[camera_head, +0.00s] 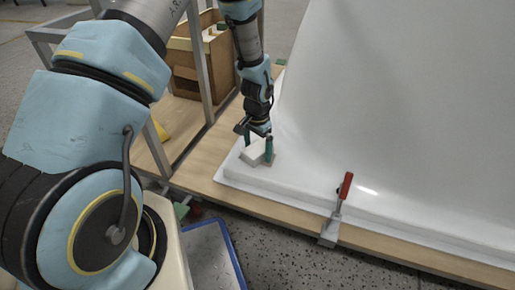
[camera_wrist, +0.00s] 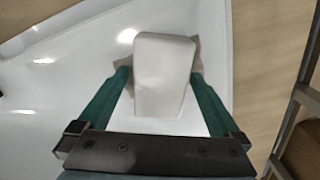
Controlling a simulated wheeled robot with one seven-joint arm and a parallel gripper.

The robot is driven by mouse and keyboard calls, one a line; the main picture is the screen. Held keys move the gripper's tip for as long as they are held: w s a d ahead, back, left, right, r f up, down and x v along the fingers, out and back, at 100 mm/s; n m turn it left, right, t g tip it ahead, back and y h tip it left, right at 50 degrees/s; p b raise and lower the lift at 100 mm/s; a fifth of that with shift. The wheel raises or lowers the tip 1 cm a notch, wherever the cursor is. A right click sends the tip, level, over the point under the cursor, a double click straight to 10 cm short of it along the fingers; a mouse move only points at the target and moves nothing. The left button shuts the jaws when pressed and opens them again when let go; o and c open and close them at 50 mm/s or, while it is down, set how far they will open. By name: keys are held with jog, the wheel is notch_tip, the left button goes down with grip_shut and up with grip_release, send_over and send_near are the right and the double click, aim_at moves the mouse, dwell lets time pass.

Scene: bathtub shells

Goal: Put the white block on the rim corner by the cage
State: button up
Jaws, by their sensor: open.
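The white block (camera_head: 254,155) sits on the rim corner of the white bathtub shell (camera_head: 400,110), on the side near the metal cage frame (camera_head: 202,62). My gripper (camera_head: 258,146) is at the block, with its fingers pointing down. In the wrist view the white block (camera_wrist: 165,75) lies between the two green fingers (camera_wrist: 163,88), which are spread apart on either side of it. I cannot tell whether the fingers touch the block. The shell's rim (camera_wrist: 60,85) lies beneath.
A red-handled clamp (camera_head: 338,210) grips the rim and board edge to the right. A yellow item (camera_head: 161,131) lies on the wooden board. A blue-edged tray (camera_head: 212,255) is at the front.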

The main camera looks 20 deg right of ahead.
aim_at(258, 148)
jog(key=shift+r, duration=0.1)
notch_tip(258, 148, up, 12)
jog(key=p, duration=0.5)
jog(key=w+a+r+n, duration=0.3)
jog(key=a+r+n, duration=0.2)
jog(key=a+r, duration=0.7)
jog(key=s+a+r+n, duration=0.3)
jog(key=a, duration=0.6)
jog(key=s+a+r+n+t, duration=0.1)
jog(key=s+a+r+n, duration=0.2)
jog(key=a, duration=0.6)
jog(key=shift+s+n+t+b, duration=0.3)
jog(key=shift+s+n, duration=0.1)
jog(key=shift+s, duration=0.1)
jog(key=shift+a+r, duration=0.1)
notch_tip(258, 148, up, 35)
jog(key=p, duration=3.4)
jog(key=shift+p, duration=0.4)
